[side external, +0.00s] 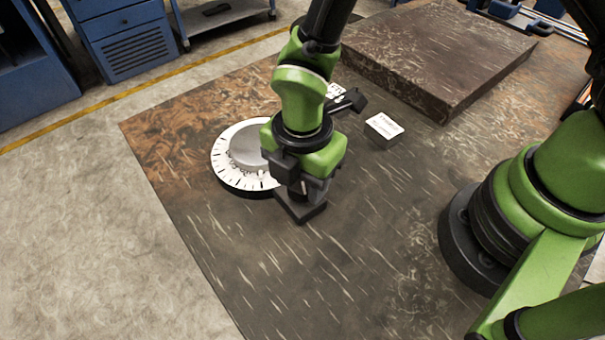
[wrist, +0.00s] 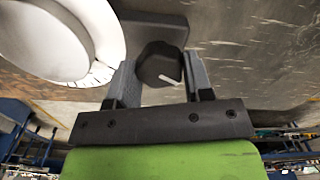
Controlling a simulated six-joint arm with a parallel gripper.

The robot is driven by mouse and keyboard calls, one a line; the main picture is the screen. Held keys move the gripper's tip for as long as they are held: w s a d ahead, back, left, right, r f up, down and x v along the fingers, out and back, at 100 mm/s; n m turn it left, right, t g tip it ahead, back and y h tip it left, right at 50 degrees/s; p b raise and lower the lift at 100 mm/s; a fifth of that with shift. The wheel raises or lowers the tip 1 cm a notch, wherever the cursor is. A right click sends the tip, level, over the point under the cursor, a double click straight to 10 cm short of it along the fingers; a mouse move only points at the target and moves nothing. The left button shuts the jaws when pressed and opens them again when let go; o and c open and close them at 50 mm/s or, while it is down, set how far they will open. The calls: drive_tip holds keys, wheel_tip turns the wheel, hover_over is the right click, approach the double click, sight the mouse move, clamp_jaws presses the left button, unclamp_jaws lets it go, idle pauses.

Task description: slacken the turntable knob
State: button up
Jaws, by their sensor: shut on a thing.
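The turntable (side external: 226,174) is a white disc with black tick marks and a grey raised hub, on the table left of my gripper. Part of it shows at the upper left of the wrist view (wrist: 104,62). The knob (wrist: 160,62) is dark, faceted and has a white pointer line; it sits on a dark block (side external: 303,212) beside the disc. My gripper (wrist: 160,80) points down at the knob, with one grey finger on each side, shut on it. In the side view the gripper (side external: 300,188) and wrist hide most of the knob.
A small dark box with a white label (side external: 384,129) lies right of the turntable. A black bar-like part (side external: 348,102) stands behind my wrist. A large raised slab (side external: 440,60) fills the back right. The front of the table (side external: 340,280) is clear.

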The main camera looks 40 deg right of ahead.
drive_tip(key=shift+n, duration=1.6)
drive_tip(key=o, duration=0.9)
drive_tip(key=shift+r, duration=0.1)
wheel_tip(320, 180, up, 10)
drive_tip(key=shift+f, duration=0.1)
